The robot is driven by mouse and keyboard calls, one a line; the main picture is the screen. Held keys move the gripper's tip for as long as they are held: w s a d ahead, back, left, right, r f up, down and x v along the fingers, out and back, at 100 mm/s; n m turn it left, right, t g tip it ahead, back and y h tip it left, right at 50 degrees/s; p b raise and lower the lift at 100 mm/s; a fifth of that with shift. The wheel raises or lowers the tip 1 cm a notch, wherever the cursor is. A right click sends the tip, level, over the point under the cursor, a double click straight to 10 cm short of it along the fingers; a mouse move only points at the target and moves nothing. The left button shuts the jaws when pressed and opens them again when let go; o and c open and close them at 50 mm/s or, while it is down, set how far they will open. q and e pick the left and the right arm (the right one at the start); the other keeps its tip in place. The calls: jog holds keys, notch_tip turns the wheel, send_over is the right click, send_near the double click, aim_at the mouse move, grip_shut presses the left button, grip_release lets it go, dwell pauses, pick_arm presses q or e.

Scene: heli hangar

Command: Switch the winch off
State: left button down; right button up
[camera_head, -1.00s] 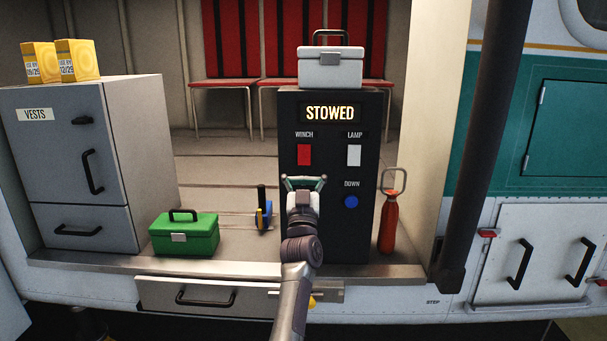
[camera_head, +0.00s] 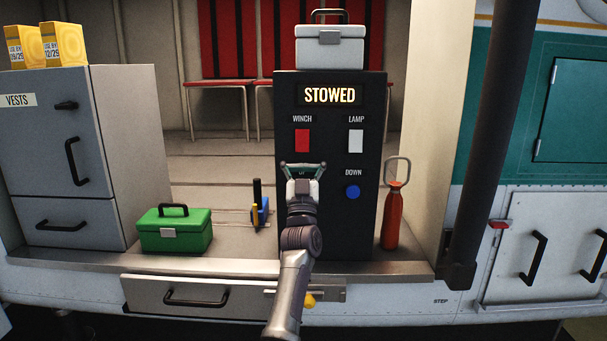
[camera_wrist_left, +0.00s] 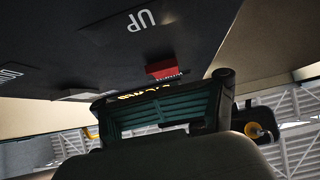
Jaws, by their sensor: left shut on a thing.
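The dark winch panel (camera_head: 328,222) stands upright, its display (camera_head: 330,95) lit with "STOWED". The red winch switch (camera_head: 302,141) is at upper left under the label "WINCH". It also shows in the left wrist view (camera_wrist_left: 162,69), just beyond the fingers. My left gripper (camera_head: 303,167) is in front of the panel, just below the red switch in the head view. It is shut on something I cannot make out. It covers part of the panel below the switch; an "UP" label (camera_wrist_left: 141,20) shows in the left wrist view. My right gripper is not in view.
A white lamp switch (camera_head: 356,141) and blue down button (camera_head: 352,192) are on the panel's right side. A white case (camera_head: 330,47) sits on top. A red extinguisher-like bottle (camera_head: 391,218) stands right of it, a green box (camera_head: 175,232) left.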

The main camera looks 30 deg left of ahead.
pick_arm(q)
jog(key=shift+p, duration=0.5)
jog(key=shift+t, duration=0.3)
jog(key=shift+r, duration=0.1)
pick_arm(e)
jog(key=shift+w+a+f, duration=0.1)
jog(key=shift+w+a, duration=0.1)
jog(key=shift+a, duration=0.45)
pick_arm(q)
jog(key=shift+s, duration=0.1)
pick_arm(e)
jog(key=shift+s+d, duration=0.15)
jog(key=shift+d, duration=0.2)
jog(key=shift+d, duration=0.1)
pick_arm(q)
jog(key=shift+w+a+b, duration=0.2)
jog(key=shift+w+b, duration=0.1)
jog(key=shift+w, duration=0.15)
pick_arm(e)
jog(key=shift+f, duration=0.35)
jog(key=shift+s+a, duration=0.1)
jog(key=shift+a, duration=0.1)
pick_arm(q)
jog(key=shift+s, duration=0.15)
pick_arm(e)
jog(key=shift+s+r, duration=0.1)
